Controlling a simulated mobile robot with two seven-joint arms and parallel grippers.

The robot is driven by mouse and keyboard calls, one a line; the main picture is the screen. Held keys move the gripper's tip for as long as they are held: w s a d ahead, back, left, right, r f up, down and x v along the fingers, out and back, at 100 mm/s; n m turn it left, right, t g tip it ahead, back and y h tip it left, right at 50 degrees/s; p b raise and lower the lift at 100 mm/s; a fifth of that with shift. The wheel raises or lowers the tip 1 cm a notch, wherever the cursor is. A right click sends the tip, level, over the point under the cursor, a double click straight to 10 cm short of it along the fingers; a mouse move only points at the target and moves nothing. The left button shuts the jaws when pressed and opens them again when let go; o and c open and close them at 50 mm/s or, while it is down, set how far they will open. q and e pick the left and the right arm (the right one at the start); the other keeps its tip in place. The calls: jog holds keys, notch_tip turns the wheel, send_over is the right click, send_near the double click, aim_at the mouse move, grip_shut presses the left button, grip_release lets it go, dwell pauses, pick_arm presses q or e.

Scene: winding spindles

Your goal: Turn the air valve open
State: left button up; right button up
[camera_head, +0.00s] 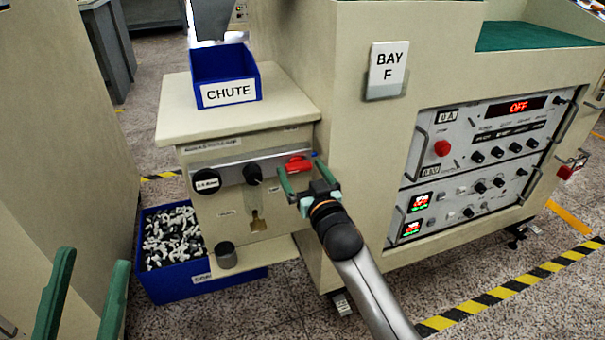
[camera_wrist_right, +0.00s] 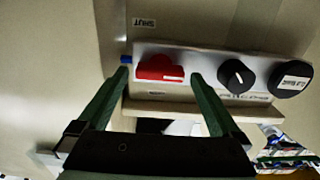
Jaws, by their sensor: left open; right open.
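The red air valve handle (camera_head: 298,164) sits at the right end of a metal strip on the cream cabinet's front. In the right wrist view the red handle (camera_wrist_right: 160,69) lies between the two green fingertips, a little beyond them, with a blue part at its left. A "SHUT" label shows above it on the panel. My right gripper (camera_head: 306,175) is open in front of the handle; it also shows in the right wrist view (camera_wrist_right: 160,82). I cannot tell whether a finger touches the handle. My left gripper (camera_head: 95,262) is open and empty at the lower left, away from the cabinet.
Two black knobs, one round and labelled (camera_head: 206,181) and one with a pointer (camera_head: 253,174), sit left of the valve. A blue CHUTE bin (camera_head: 226,93) stands on top. A blue crate (camera_head: 170,289) of small parts and a grey cup (camera_head: 226,255) are below.

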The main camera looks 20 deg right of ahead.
jog(key=c, duration=1.3)
